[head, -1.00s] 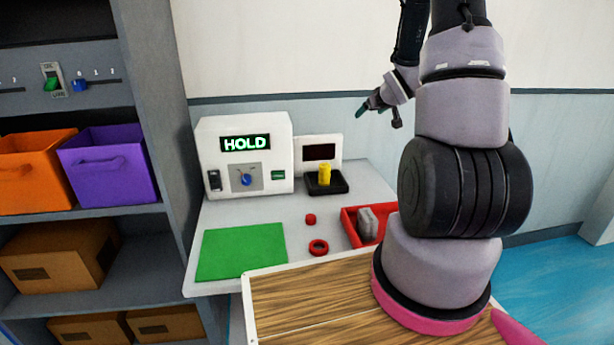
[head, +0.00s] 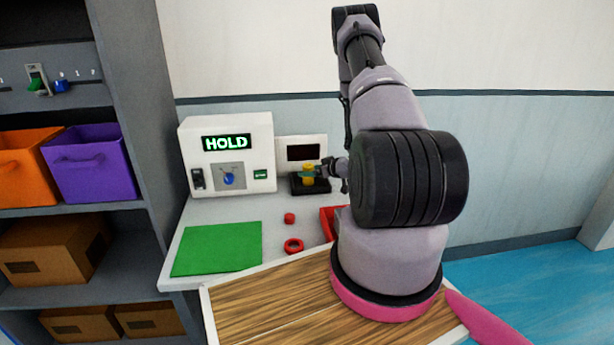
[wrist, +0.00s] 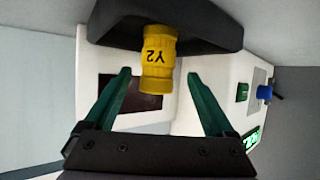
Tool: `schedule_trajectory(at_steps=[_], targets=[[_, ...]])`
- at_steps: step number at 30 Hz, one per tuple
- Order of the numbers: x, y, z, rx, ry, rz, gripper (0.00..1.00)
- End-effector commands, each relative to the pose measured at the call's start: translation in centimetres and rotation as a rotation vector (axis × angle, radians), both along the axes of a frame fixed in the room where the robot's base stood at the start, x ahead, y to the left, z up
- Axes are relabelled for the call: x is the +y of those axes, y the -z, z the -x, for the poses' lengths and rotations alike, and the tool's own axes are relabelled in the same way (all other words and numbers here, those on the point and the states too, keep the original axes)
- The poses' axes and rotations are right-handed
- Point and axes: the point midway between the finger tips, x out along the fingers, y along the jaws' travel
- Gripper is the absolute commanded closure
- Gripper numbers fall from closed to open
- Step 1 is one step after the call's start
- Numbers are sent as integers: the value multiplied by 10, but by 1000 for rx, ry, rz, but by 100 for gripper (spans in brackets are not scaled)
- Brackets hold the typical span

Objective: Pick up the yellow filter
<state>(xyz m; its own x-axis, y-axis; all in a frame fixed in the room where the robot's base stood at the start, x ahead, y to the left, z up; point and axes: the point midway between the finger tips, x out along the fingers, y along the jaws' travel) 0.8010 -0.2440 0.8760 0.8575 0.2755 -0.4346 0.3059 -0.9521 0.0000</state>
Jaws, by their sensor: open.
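The yellow filter (head: 308,174) stands in a black holder (head: 312,186) in front of a small white panel with a dark screen. In the wrist view the filter (wrist: 158,62) appears upside down, marked "Y2", its one end in the black holder (wrist: 224,38). My gripper (head: 312,170) is at the filter in the head view and partly covers it. In the wrist view the green fingers of my gripper (wrist: 158,74) are open, one on each side of the filter, with a gap on both sides.
A white machine (head: 205,185) showing "HOLD" stands left of the holder. A green mat (head: 217,249), a small red cap (head: 289,218), a red ring (head: 293,246) and a red tray (head: 327,222), partly hidden by my arm, are in front.

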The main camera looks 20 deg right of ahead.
Motion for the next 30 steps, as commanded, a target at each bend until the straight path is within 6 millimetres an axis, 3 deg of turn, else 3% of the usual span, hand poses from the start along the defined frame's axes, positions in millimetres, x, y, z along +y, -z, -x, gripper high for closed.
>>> schedule_trajectory(at_steps=[5,13,23,30], targets=[[4,6,-12,1,0,1,11],[12,19,-47,0,-1,2,11],[13,22,-53,0,1,0,11],[13,22,-53,0,1,0,100]])
